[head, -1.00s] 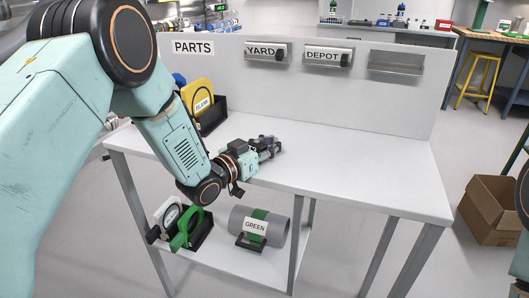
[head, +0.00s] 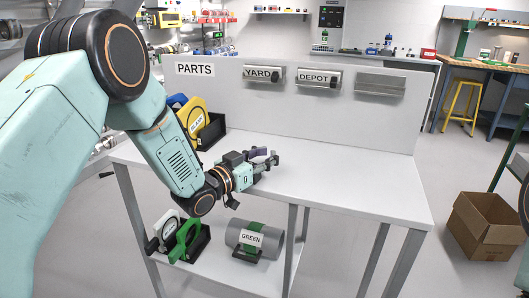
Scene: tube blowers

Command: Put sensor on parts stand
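The parts stand is the grey-white table (head: 350,185) with a back panel marked PARTS. My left gripper (head: 267,160) is over its top, left of the middle, pointing right. A small purple-grey piece (head: 258,153), perhaps the sensor, shows right at the fingers. It is too small to tell whether it is held or only touching, or whether it rests on the top. My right gripper is out of view; only a bit of my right arm shows at the right edge.
A yellow tool in a black holder (head: 211,133) stands at the top's left end. The panel carries YARD (head: 258,73) and DEPOT (head: 314,78) holders and a bare one (head: 379,85). A GREEN-labelled cylinder (head: 268,243) lies on the lower shelf. The top's right half is clear. A cardboard box (head: 484,225) stands right.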

